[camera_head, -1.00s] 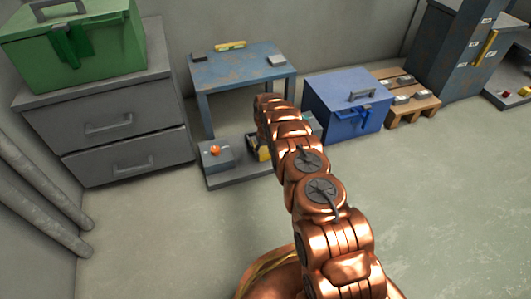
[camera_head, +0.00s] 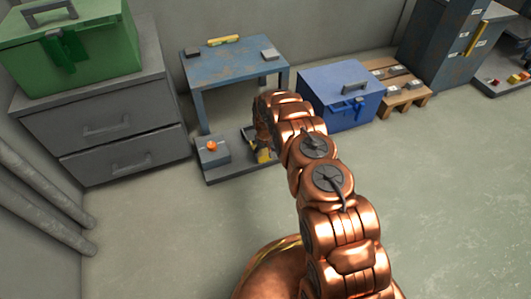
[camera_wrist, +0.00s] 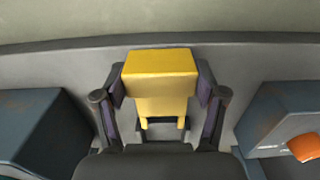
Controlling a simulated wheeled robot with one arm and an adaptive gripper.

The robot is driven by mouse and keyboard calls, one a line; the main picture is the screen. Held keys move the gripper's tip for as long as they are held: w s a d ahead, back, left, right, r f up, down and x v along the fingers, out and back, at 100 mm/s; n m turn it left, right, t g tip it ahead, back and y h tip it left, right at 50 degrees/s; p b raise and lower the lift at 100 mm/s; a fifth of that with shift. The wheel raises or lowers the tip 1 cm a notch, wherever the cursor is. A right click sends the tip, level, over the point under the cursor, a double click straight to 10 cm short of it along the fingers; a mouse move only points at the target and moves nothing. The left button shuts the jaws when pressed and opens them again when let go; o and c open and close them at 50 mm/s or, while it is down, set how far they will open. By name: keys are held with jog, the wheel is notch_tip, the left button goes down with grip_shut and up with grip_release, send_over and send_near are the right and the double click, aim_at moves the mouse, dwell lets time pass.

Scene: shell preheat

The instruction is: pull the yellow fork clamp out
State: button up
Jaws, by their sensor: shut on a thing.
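The yellow fork clamp (camera_wrist: 160,82) is in the middle of the wrist view. It has a block-shaped body and two prongs that point down in the picture, toward a dark slotted holder (camera_wrist: 163,132). My gripper (camera_wrist: 161,88) is shut on the clamp, with one finger pad against each side of the body. I cannot tell how deep the prong tips sit in the holder. In the head view a yellow bit of the clamp (camera_head: 263,156) shows beside my arm, low over the grey base plate (camera_head: 222,177); my arm hides most of the gripper.
A grey-blue box with an orange knob (camera_head: 212,150) stands left on the plate; the knob shows at right in the wrist view (camera_wrist: 304,147). A blue table (camera_head: 235,69) stands behind, a blue chest (camera_head: 340,95) to the right. Open floor lies in front.

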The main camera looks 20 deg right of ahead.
jog(key=o, duration=1.3)
jog(key=shift+s+f, duration=0.1)
jog(key=shift+s, duration=0.25)
jog(key=o, duration=0.4)
jog(key=shift+w, duration=0.1)
jog(key=shift+w, duration=0.1)
jog(key=shift+r, duration=0.8)
notch_tip(320, 180, up, 11)
jog(key=shift+f, duration=0.2)
